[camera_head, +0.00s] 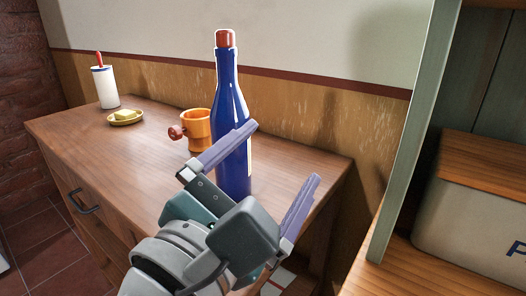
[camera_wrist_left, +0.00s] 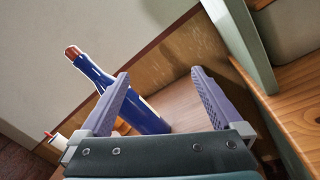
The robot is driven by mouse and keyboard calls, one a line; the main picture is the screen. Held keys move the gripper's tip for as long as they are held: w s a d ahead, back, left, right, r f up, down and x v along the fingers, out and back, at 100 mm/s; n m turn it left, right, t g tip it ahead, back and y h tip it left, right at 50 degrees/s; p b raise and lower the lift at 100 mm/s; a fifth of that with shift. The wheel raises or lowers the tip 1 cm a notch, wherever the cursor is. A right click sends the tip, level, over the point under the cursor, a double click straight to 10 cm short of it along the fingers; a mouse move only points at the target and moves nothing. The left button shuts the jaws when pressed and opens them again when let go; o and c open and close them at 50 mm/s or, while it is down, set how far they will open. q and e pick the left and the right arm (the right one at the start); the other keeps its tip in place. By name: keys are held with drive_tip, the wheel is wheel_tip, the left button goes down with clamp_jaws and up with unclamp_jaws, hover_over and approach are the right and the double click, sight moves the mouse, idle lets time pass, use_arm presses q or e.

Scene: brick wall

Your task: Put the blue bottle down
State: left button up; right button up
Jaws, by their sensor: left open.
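The blue bottle (camera_head: 230,95), with a red-brown cap and a pale label, stands upright on the wooden cabinet top (camera_head: 100,140). My left gripper (camera_head: 283,152) is open and empty in front of and to the right of the bottle. One finger crosses in front of the bottle's lower body and hides part of it. In the left wrist view the bottle (camera_wrist_left: 92,70) lies slanted behind the left-hand finger, and its lower part shows between the open fingers (camera_wrist_left: 160,74). I cannot tell whether a finger touches it. My right gripper is not in view.
An orange mug (camera_head: 197,128) with a round-ended handle stands just left of the bottle. A yellow dish (camera_head: 125,120) and a white roll (camera_head: 105,88) on a red-topped holder stand further left. A green-grey shelf panel (camera_head: 415,130) and a crate (camera_head: 470,230) are at right. The cabinet's front left is clear.

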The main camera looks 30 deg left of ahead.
use_arm(q)
drive_tip(key=s+d+f+m+g+h, duration=0.3)
drive_tip(key=d+m+g+h, duration=0.1)
drive_tip(key=m, duration=0.6)
drive_tip(key=s+d+f+m+g+h, duration=0.3)
drive_tip(key=d+m+h, duration=0.1)
drive_tip(key=m, duration=0.7)
drive_tip(key=s+a+f+m+g+y, duration=0.6)
drive_tip(key=s+a+m+g, duration=0.2)
drive_tip(key=s+a+m, duration=0.3)
drive_tip(key=shift+s+f, duration=0.2)
drive_tip(key=shift+s, duration=0.6)
wheel_tip(320, 180, up, 50)
drive_tip(key=p, duration=4.9)
drive_tip(key=shift+f+p, duration=0.25)
drive_tip(key=shift+p, duration=0.05)
drive_tip(key=shift+d, duration=0.1)
